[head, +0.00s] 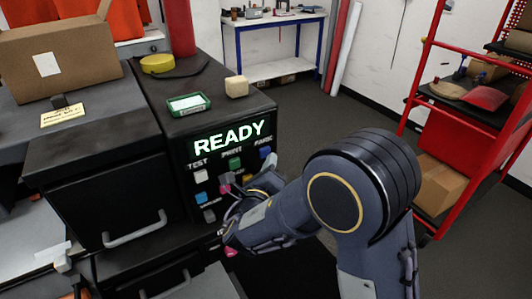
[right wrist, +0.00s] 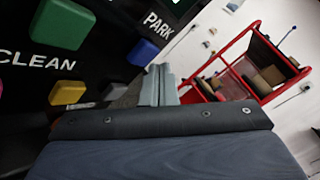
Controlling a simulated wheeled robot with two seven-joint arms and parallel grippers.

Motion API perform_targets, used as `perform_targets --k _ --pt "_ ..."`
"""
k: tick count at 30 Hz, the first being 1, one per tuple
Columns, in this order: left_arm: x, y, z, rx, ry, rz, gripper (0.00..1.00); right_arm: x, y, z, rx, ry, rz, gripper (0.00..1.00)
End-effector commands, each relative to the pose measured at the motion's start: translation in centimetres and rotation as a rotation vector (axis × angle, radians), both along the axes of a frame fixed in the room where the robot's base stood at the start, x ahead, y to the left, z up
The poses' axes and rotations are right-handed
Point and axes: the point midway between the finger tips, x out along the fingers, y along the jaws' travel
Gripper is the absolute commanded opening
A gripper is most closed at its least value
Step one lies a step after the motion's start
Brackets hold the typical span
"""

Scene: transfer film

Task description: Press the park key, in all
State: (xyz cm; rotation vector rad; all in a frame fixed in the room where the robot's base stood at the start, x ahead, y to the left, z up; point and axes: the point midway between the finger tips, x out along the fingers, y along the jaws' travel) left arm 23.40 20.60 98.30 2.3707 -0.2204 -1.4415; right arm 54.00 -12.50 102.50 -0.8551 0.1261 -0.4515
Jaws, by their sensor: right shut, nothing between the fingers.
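The park key is a blue square button (head: 265,152) at the right end of the top key row on the black machine's front panel, under its label. In the right wrist view the blue key (right wrist: 143,52) sits beside the word PARK. My right gripper (right wrist: 158,84) is shut and empty, its fingertips a little below and right of the blue key in that view; I see no contact. In the head view my right arm reaches to the panel's lower right, and the fingertips are hard to make out. My left gripper is not in view.
The panel reads READY (head: 229,137). Other keys are close by: green (head: 235,163), white (head: 200,176), magenta (head: 225,188) and yellow (right wrist: 67,93). A green-framed item (head: 188,104) and a tan block (head: 236,86) lie on top. A red rack (head: 435,75) stands right.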

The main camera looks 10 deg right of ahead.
Motion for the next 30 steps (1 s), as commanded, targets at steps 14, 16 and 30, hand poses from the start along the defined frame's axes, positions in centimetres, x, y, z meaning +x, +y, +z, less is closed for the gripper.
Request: perform_targets --k 14,16,30 --pt "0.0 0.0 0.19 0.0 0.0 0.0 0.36 0.42 0.13 -0.01 0.0 0.0 0.0 0.0" --pt "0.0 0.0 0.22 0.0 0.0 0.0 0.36 0.46 0.15 0.0 0.0 0.0 0.0 0.0" --pt "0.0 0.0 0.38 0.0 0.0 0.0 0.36 0.98 0.33 0.02 -0.001 0.0 -0.001 0.0"
